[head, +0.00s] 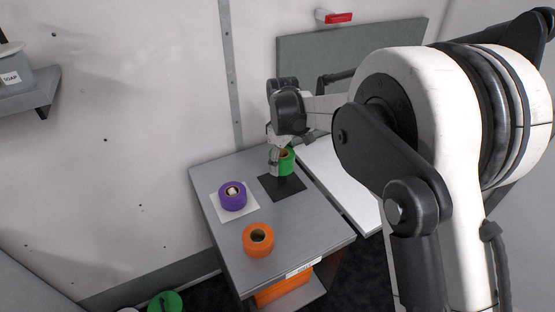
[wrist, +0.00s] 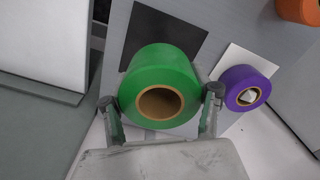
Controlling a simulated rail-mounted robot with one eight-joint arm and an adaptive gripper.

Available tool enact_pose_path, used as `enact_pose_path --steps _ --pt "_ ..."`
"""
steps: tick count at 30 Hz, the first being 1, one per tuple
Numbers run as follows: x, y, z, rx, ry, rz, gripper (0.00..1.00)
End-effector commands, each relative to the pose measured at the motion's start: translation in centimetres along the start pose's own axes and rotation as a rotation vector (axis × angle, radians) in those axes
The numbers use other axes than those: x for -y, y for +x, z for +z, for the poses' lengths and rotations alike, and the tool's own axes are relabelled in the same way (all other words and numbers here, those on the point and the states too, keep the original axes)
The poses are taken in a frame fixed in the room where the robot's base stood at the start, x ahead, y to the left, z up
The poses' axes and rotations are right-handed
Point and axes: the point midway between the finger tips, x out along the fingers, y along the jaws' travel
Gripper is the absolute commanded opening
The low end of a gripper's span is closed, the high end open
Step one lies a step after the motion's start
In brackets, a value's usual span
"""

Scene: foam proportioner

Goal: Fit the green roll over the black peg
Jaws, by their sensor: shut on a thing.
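The green roll (wrist: 160,78) is between the two fingers of my gripper (wrist: 160,98) in the wrist view, with its brown core hole facing the camera. In the head view the green roll (head: 287,161) is held by my gripper (head: 275,158) above the far part of the grey table. A black square base (head: 290,191) lies on the table just below the roll; it also shows in the wrist view (wrist: 172,36). A dark shape under the roll in the head view may be the black peg, but I cannot make it out clearly. In the wrist view the peg is hidden.
A purple roll (head: 232,196) sits around a white peg on a white square base (head: 222,213), left of the black base. An orange roll (head: 258,240) stands near the table's front. A white surface (head: 345,180) adjoins the grey table (head: 300,240) on the right.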

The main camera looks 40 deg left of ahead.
Motion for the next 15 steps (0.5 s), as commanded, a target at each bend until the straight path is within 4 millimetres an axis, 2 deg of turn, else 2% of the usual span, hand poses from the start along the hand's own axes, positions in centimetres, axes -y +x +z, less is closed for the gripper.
enact_pose_path --steps 8,15 --pt "0.0 1.4 0.0 0.0 0.0 0.0 0.3" --pt "0.0 3.7 0.0 0.0 0.0 0.0 0.3"
